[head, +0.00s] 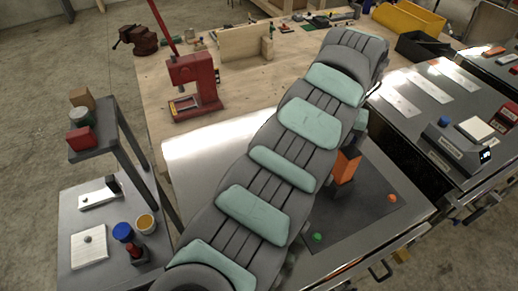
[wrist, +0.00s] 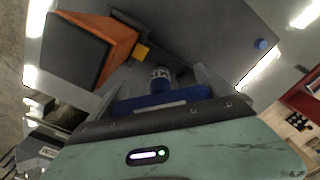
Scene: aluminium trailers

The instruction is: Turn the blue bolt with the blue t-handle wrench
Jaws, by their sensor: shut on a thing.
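My gripper (wrist: 162,92) is shut on the blue t-handle wrench (wrist: 165,97), holding it by its wide crossbar in the wrist view. The wrench's shaft, with a light banded part, points away from the camera; its tip is hard to make out. A small blue piece (wrist: 260,44), which looks like the blue bolt, sits near the dark plate's edge at the upper right, apart from the wrench. In the head view my arm hides the gripper, the wrench and that part of the plate.
An orange block (head: 345,168) stands on the dark plate (head: 350,215). A green bolt (head: 317,237) and an orange bolt (head: 392,198) sit near plate corners. A red press (head: 193,85) stands on the wooden table, left of my arm. The plate's front area is clear.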

